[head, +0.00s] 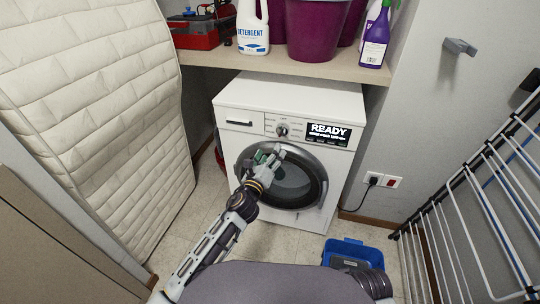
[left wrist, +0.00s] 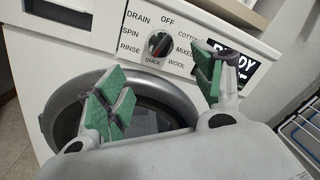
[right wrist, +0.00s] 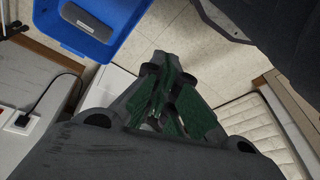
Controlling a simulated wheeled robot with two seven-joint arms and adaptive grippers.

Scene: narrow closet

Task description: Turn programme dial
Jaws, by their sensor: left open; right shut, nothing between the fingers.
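The programme dial (head: 282,130) is a small round knob on the white washing machine's (head: 300,92) front panel, left of the lit READY display (head: 329,134). In the left wrist view the dial (left wrist: 159,44) is dark with a red mark, ringed by words such as OFF, DRAIN, SPIN, RINSE, QUICK and WOOL. Its exact setting is hard to read. My left gripper (head: 266,153) is open and empty in front of the round door, below the dial and apart from it; its green-padded fingers (left wrist: 160,88) are spread. My right gripper (right wrist: 168,112) is shut and empty, pointing at the floor.
A shelf (head: 250,59) above the machine holds a detergent bottle (head: 253,28), purple buckets and a red toolbox. A quilted mattress (head: 90,100) stands at left. A drying rack (head: 470,220) is at right. A blue crate (head: 350,247) sits on the floor.

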